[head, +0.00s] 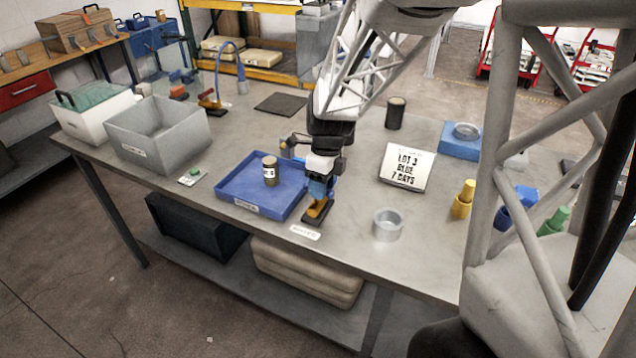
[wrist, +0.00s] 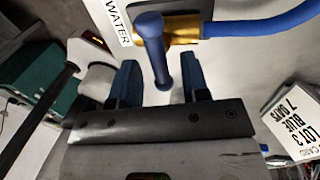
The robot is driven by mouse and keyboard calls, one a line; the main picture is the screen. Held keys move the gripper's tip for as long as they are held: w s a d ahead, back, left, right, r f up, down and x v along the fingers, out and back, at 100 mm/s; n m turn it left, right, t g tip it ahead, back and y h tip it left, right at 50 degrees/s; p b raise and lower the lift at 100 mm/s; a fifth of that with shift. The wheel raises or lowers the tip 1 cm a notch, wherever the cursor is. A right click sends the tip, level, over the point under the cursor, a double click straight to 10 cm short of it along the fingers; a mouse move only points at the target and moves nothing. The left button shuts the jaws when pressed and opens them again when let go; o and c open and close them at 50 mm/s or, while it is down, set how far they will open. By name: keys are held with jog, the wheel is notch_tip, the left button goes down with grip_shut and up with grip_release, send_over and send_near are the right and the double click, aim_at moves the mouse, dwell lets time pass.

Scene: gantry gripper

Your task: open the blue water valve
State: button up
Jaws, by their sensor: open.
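The blue water valve shows in the wrist view as a blue lever (wrist: 161,70) with a round blue end, in front of a brass body (wrist: 182,30). A white WATER label (wrist: 113,22) is beside it, and a blue hose (wrist: 265,24) runs off to the right. In the head view the brass body (head: 317,209) stands near the table's front edge, mostly hidden by my gripper (head: 319,193). My gripper (wrist: 157,64) is open, with the lever between its two blue fingers. I cannot tell whether either finger touches it.
A blue tray (head: 240,202) with a labelled canister (head: 270,171) lies left of the gripper. A sign (head: 406,167) and a grey ring (head: 388,225) are to the right. Another fixture with a red handle (head: 208,94) stands farther back. A grey bin (head: 160,150) is at left.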

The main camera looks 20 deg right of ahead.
jog(key=shift+f, duration=0.4)
grip_shut()
